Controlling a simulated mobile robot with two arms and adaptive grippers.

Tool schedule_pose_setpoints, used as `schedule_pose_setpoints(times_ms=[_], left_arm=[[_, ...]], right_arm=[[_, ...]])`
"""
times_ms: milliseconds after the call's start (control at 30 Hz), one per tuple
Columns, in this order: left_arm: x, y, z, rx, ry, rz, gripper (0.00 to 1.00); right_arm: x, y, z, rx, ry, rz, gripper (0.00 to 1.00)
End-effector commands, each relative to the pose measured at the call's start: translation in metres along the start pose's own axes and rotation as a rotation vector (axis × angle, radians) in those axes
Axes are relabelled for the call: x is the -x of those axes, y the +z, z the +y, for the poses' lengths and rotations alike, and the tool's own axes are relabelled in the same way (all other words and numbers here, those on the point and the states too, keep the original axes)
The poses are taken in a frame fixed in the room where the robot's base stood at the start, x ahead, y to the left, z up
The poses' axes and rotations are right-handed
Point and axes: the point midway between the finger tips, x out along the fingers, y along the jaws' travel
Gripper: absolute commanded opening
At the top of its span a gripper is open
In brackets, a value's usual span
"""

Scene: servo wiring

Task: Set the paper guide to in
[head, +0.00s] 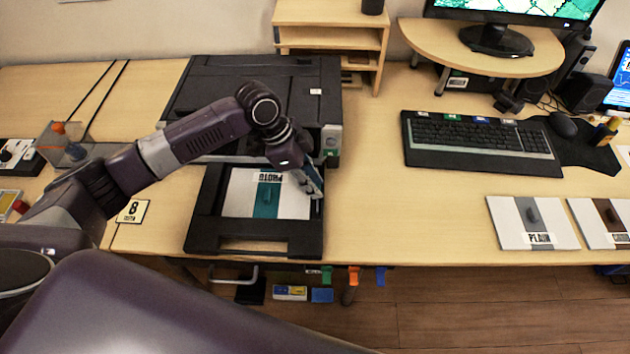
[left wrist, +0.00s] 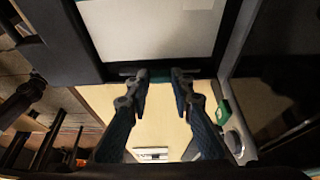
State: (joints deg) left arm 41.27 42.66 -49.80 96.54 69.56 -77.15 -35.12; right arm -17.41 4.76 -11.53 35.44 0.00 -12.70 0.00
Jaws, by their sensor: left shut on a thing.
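The black paper tray (head: 255,246) is pulled out from the front of the black printer (head: 240,85). A white stack of paper (head: 240,195) with a teal band and a PHOTO label lies in it. My left gripper (head: 315,190) reaches down at the tray's right side. The fingers and arm hide most of the guide in the head view. My right gripper is not in view.
A PLAIN paper pack (head: 508,215) and another pack (head: 592,215) lie at the right. A keyboard (head: 480,140) is behind them. A card marked 8 (head: 133,211) lies left of the tray. The desk between tray and packs is clear.

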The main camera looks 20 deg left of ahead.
Motion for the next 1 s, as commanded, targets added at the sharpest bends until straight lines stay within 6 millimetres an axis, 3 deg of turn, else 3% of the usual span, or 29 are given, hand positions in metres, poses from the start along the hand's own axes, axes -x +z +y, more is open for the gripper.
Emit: schedule_pose_setpoints(times_ms=[200, 467, 500, 633, 1000], left_arm=[[0.013, 0.024, 0.0, 0.004, 0.0, -0.002, 0.0], [0.011, 0.025, -0.001, 0.001, -0.002, 0.001, 0.0], [0.011, 0.025, -0.001, 0.001, -0.002, 0.001, 0.23], [0.011, 0.025, -0.001, 0.001, -0.001, 0.001, 0.38], [0.016, 0.025, -0.001, 0.0, -0.001, 0.001, 0.39]], right_arm=[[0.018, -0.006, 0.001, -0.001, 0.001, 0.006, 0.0], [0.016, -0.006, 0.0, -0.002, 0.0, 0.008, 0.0], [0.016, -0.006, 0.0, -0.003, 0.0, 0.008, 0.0], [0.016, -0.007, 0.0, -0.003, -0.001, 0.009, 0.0], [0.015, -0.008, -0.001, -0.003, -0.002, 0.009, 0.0]])
